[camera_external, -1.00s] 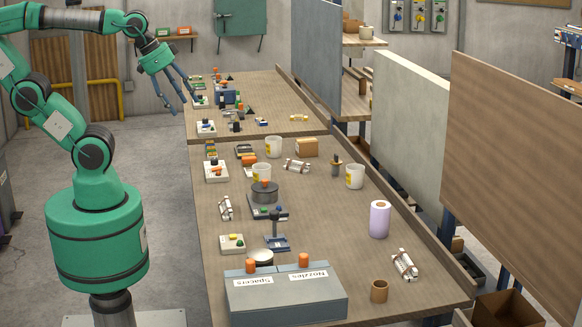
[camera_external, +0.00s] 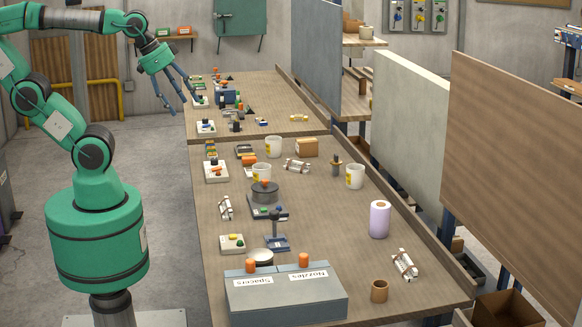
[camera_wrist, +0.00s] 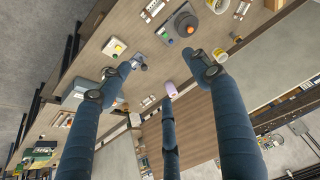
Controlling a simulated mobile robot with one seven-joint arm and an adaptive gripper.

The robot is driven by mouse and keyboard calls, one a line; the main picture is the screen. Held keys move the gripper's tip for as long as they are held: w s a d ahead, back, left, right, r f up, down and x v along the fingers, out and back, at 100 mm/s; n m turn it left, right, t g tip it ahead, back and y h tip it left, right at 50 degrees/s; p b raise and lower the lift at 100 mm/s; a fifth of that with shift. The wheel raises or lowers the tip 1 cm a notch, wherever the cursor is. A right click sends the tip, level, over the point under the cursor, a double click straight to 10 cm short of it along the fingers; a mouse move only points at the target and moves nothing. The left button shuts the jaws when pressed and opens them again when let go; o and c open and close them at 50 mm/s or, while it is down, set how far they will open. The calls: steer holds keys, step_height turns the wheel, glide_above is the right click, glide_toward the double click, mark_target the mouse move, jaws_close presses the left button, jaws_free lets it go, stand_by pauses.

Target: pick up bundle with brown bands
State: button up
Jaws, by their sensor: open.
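Three small bundles of pale rods lie on the near table. My gripper (camera_external: 182,101) is open and empty, raised beside the left edge of the far table, apart from all bundles. In the wrist view its three dark fingers (camera_wrist: 166,72) are spread, with the table beyond them.
The near table holds a grey two-lid box (camera_external: 285,296), a purple roll (camera_external: 379,219), a brown cup (camera_external: 379,291), white mugs (camera_external: 354,176) and a dark round device (camera_external: 265,193). Upright panels (camera_external: 510,150) stand along the right. The table's right-centre is mostly clear.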

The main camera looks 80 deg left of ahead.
steer(key=n+g+p, duration=0.2)
steer(key=n+g, duration=0.3)
steer(key=n, duration=1.3)
glide_above(227, 204)
step_height(227, 204, down, 25)
steer(key=shift+a+f+g, duration=0.15)
steer(key=shift+f+g, duration=0.1)
steer(key=shift+g, duration=0.05)
steer(key=shift+f+b, duration=1.1)
steer(key=shift+f, duration=3.2)
steer(key=shift+w+f+b, duration=0.1)
steer(key=shift+f+b, duration=0.8)
steer(key=shift+f, duration=1.7)
